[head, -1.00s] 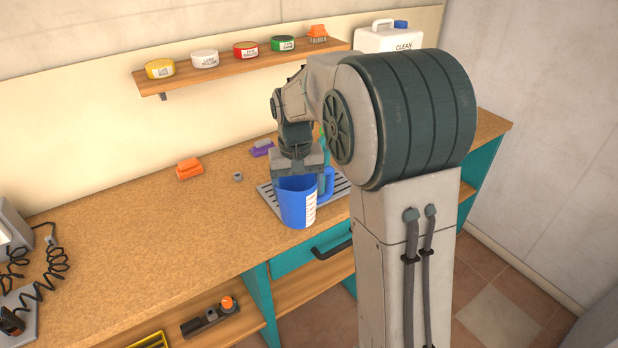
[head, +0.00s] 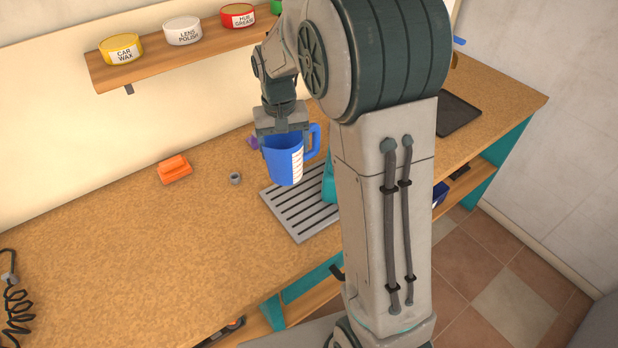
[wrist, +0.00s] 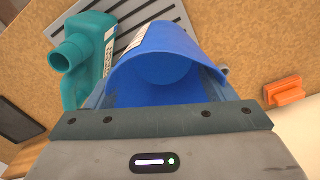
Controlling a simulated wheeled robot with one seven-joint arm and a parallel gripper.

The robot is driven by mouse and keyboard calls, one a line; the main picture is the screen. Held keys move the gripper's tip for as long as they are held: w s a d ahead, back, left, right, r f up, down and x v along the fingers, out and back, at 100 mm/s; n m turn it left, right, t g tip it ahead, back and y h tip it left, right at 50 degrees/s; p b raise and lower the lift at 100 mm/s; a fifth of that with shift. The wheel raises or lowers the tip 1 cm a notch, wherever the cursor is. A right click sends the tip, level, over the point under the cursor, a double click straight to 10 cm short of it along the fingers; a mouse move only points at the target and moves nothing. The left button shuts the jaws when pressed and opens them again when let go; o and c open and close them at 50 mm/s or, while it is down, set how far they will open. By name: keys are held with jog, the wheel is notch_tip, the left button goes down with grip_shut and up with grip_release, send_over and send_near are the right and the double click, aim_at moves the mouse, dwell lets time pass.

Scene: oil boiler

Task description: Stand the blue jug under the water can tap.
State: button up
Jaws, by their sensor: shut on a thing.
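The blue jug (head: 285,160), with a white measuring scale and a handle on its right, is upright in my gripper (head: 282,138). My gripper is shut on its upper part. In the head view the jug hangs over the back left part of a grey slatted drip tray (head: 288,222). In the wrist view I look into the jug's open, empty-looking mouth (wrist: 165,70), with the gripper body along the bottom. The water can and its tap are not visible in the current views; my arm covers the area to the right.
A teal bottle (head: 329,183) stands on the tray, right of the jug, partly hidden by my arm; it also shows in the wrist view (wrist: 88,55). A shelf of tins (head: 182,32) hangs behind.

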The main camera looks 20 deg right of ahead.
aim_at(288, 174)
jog(key=f, duration=0.4)
jog(key=shift+s+d+f+p, duration=0.2)
jog(key=shift+f+p, duration=0.1)
jog(key=shift+p, duration=0.1)
jog(key=shift+f+p, duration=0.35)
jog(key=shift+f, duration=2)
jog(key=shift+f, duration=0.15)
jog(key=o, duration=1.2)
